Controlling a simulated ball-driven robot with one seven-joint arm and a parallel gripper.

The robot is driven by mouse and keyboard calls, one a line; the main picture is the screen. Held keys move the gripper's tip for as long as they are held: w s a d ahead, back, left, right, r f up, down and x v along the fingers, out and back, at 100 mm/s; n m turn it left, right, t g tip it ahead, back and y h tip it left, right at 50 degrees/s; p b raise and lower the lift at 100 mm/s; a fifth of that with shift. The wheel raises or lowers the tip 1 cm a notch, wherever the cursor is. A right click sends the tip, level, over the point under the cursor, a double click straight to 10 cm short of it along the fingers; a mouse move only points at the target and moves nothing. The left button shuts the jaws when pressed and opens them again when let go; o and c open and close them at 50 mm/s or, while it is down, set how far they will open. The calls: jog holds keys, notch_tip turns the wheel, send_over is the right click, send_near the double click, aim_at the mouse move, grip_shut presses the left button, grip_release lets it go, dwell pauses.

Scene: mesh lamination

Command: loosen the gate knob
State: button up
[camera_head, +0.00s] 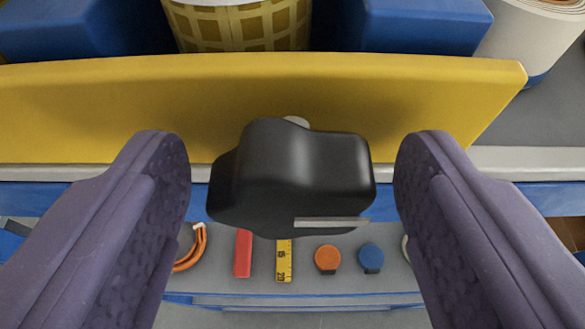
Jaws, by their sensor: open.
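The black lobed gate knob (290,175) is in the middle of the camera_head view, in front of the yellow gate panel (420,100). A light grey bar shows at its lower right edge, and a small pale piece shows behind its top. My gripper (292,165) is open, with one purple finger on each side of the knob. In the picture there is a gap between the knob and each finger. What lies behind the knob is mostly hidden.
Blue blocks and a roll with a yellow grid stand behind the panel, and a white roll (530,40) stands at top right. Below, a grey shelf (345,285) holds an orange cable, a red bar, a yellow tape (284,262), an orange knob (327,258) and a blue knob (371,257).

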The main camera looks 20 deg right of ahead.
jog(key=c, duration=1.1)
jog(key=shift+o, duration=0.2)
jog(key=n+h, duration=0.1)
jog(key=n+b, duration=0.1)
jog(key=shift+a+f+n+h, duration=0.1)
jog(key=shift+a+n+h, duration=0.15)
jog(key=shift+n+h, duration=0.15)
jog(key=n+h+b, duration=0.1)
jog(key=n+h, duration=0.1)
jog(key=n, duration=0.1)
jog(key=shift+w+a+f+b, duration=0.1)
jog(key=shift+a+b, duration=0.05)
jog(key=shift+b, duration=0.15)
jog(key=n+h+b, duration=0.1)
jog(key=n+h, duration=0.1)
jog(key=n, duration=0.1)
jog(key=shift+a+f+n, duration=0.1)
jog(key=shift+f+n, duration=0.05)
jog(key=shift+n, duration=0.15)
jog(key=n+b, duration=0.1)
jog(key=n, duration=0.1)
jog(key=n+t+h+b, duration=0.1)
jog(key=n, duration=0.1)
jog(key=shift+f+h, duration=0.2)
jog(key=shift+h, duration=0.1)
jog(key=o, duration=1.1)
jog(key=shift+c, duration=0.2)
